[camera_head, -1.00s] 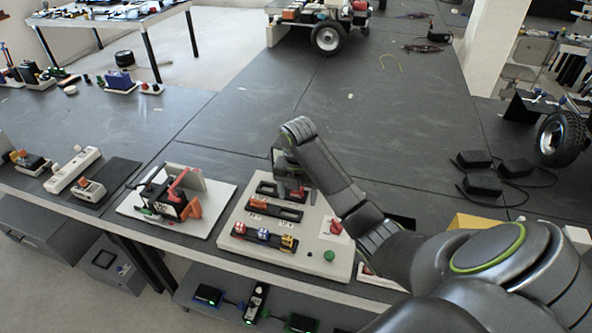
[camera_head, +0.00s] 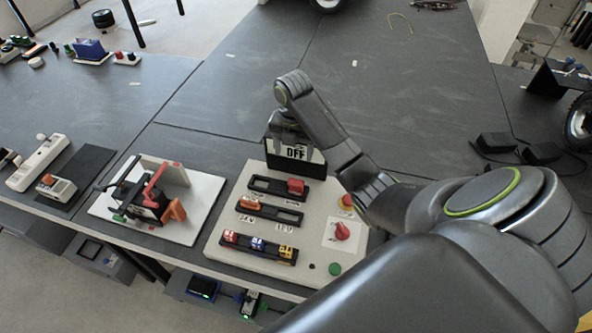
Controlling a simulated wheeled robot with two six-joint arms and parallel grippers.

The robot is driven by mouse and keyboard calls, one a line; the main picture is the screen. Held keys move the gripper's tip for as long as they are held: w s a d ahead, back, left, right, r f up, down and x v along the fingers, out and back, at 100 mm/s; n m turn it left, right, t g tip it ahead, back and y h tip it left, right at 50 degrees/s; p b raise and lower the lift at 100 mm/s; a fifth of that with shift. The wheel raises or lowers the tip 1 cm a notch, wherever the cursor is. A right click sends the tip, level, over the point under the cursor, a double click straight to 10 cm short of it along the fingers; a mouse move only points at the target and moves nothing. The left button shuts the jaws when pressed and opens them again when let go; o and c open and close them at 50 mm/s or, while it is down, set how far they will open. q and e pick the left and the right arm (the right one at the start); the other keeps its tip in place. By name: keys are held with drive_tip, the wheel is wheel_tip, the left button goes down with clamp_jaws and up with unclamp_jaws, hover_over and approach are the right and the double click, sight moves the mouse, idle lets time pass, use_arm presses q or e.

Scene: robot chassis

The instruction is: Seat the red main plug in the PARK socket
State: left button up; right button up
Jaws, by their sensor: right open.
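A white-grey panel (camera_head: 222,232) lies on the dark bench with two slotted black rails and a row of coloured blocks. A red block (camera_head: 296,186) sits at the right end of the upper rail. An orange block (camera_head: 249,203) sits at the left end of the middle rail. On a white board (camera_head: 185,229) to the left stands a black device with a red bar (camera_head: 154,182) and an orange part (camera_head: 174,210). I cannot tell which red piece is the main plug, and no PARK label is readable. My right gripper (camera_head: 289,139) is open and empty, beyond the upper rail.
A red knob (camera_head: 342,231) and green button (camera_head: 335,269) are on the panel's right. A beige power strip (camera_head: 36,163) lies far left.

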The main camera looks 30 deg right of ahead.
drive_tip(key=b, duration=0.4)
hover_over(296, 181)
drive_tip(key=f, duration=0.4)
drive_tip(key=shift+w+a+f, duration=0.15)
drive_tip(key=shift+w+f, duration=0.2)
drive_tip(key=shift+w, duration=0.05)
wheel_tip(296, 181, down, 5)
drive_tip(key=b, duration=0.4)
drive_tip(key=shift+r, duration=0.2)
drive_tip(key=shift+s+f, duration=0.2)
drive_tip(key=shift+f, duration=1.1)
drive_tip(key=shift+s+f, duration=0.15)
drive_tip(key=shift+f, duration=1.1)
use_arm(q)
wheel_tip(296, 181, down, 8)
drive_tip(key=w, duration=0.1)
drive_tip(key=shift+w+d+f, duration=0.2)
drive_tip(key=shift+w, duration=0.15)
use_arm(e)
drive_tip(key=shift+c, duration=0.5)
drive_tip(key=c, duration=1)
